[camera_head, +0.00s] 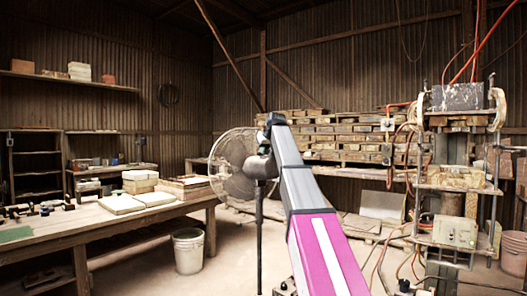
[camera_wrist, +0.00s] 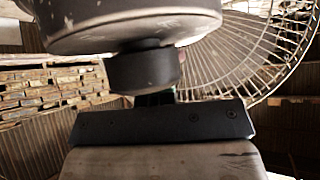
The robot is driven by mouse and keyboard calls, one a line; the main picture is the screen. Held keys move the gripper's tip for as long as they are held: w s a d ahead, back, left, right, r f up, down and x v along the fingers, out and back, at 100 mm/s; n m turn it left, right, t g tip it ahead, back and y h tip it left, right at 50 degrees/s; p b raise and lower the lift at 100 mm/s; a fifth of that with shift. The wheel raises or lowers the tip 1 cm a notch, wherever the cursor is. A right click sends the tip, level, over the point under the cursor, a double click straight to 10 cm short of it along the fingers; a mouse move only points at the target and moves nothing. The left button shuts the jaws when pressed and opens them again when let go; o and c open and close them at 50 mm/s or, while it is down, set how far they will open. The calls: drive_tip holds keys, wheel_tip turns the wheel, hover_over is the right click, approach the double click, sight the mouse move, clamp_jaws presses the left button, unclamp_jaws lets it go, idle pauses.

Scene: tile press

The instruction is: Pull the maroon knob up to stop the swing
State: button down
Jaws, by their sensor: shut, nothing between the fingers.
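The standing fan has a round wire cage (camera_head: 235,165), a dark rounded motor housing (camera_head: 260,168) and a thin pole. In the wrist view, which looks upside down, the motor housing (camera_wrist: 130,25) fills the top, with a short dark cylinder against it. No clearly maroon knob shows; I cannot tell whether this dark cylinder is it. My gripper (camera_wrist: 155,98) is shut and holds nothing; its fingers are mostly hidden, close to the cylinder. I cannot tell whether they touch. In the head view my arm's dark end is just above the housing.
A workbench (camera_head: 110,222) with pale slabs stands at left, a white bucket (camera_head: 188,250) beside it. A press (camera_head: 455,180) with hoses stands at right. Bare floor shows around the fan's pole.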

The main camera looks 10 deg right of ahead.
drive_tip(key=shift+s+f, duration=0.1)
drive_tip(key=shift+f, duration=0.15)
drive_tip(key=c, duration=1.3)
unclamp_jaws()
drive_tip(key=shift+o, duration=0.8)
drive_tip(key=shift+a, duration=0.25)
drive_tip(key=v, duration=1.2)
drive_tip(key=shift+d+r, duration=0.15)
drive_tip(key=shift+r, duration=0.1)
drive_tip(key=shift+s, duration=0.1)
drive_tip(key=v, duration=1)
drive_tip(key=shift+s+d+r, duration=0.15)
drive_tip(key=shift+s+r, duration=0.1)
